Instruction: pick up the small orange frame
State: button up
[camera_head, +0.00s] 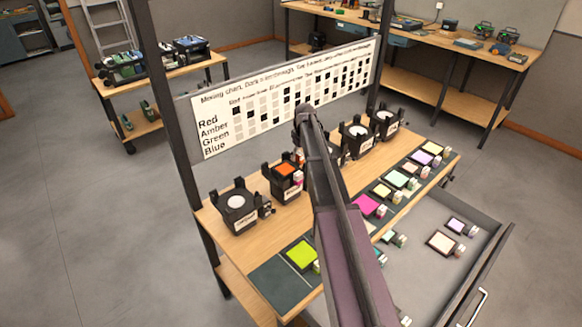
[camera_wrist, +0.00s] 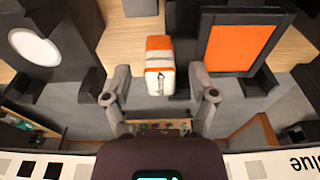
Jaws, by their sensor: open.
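The small orange frame (camera_head: 285,169) sits in a black holder on the wooden bench top, left of my arm in the head view. In the wrist view its orange panel (camera_wrist: 238,46) is at the upper right, dark-edged. A white tag with orange bands (camera_wrist: 160,68) stands beside it, toward the gap between my fingers. My gripper (camera_wrist: 161,97) is open, with one finger on each side of the tag's line and nothing clasped. Whether a finger touches the tag I cannot tell. In the head view my arm hides most of the gripper.
A black holder with a white disc (camera_head: 239,203) stands left of the frame; similar holders (camera_head: 357,134) stand to the right. A mixing chart (camera_head: 220,125) rises behind. Coloured frames, including magenta (camera_head: 366,206) and lime (camera_head: 301,254), lie in front. An open drawer (camera_head: 480,262) extends at the right.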

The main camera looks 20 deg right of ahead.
grip_shut()
dwell(0.3)
jog(key=shift+r, duration=0.2)
notch_tip(320, 180, up, 10)
jog(key=p, duration=1)
jog(key=shift+f, duration=0.2)
jog(key=shift+s, duration=0.1)
dwell(0.9)
